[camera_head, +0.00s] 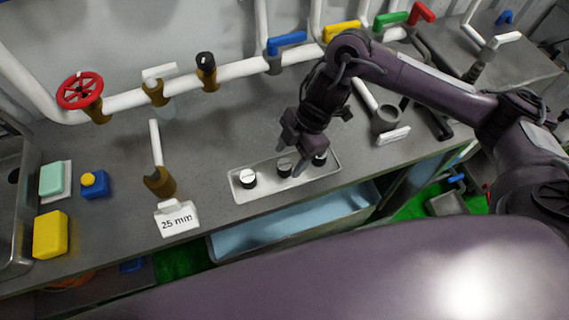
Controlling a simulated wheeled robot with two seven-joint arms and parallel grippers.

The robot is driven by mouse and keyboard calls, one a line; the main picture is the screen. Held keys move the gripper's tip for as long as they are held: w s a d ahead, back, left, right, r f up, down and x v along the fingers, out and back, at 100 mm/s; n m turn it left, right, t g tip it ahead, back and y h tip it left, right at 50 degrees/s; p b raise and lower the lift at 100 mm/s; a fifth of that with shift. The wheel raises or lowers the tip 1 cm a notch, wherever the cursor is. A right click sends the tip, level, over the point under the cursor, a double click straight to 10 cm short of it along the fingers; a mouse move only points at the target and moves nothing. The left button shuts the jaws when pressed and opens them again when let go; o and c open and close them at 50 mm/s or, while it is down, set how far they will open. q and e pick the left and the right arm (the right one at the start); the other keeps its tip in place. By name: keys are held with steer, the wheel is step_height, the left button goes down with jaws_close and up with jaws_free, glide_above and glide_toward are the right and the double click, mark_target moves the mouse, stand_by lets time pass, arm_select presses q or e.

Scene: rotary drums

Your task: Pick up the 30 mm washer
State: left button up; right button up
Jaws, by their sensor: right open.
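A shallow metal tray (240,194) lies near the front edge of the grey worktop. It holds three small round pieces in a row: a white-topped left piece (248,177), a grey-topped middle piece (284,166), and a dark right piece (320,159) partly hidden by my gripper. I cannot read sizes on them, so I cannot tell which is the 30 mm washer. My right gripper (298,150) is open and points down over the tray, above the middle and right pieces. It holds nothing that I can see. My left gripper is out of view.
A sign (177,219) reading "25 mm" stands left of the tray, by a brass fitting (160,181) with a white handle. White pipes with coloured valves (287,43) run along the back. A yellow block (50,234) lies far left. An open blue-lined drawer (290,228) is below.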

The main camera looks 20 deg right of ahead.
steer(key=shift+x, duration=0.85)
steer(key=shift+f, duration=0.1)
steer(key=c, duration=1.1)
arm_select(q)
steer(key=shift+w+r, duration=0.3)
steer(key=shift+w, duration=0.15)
arm_select(e)
steer(key=shift+o, duration=0.2)
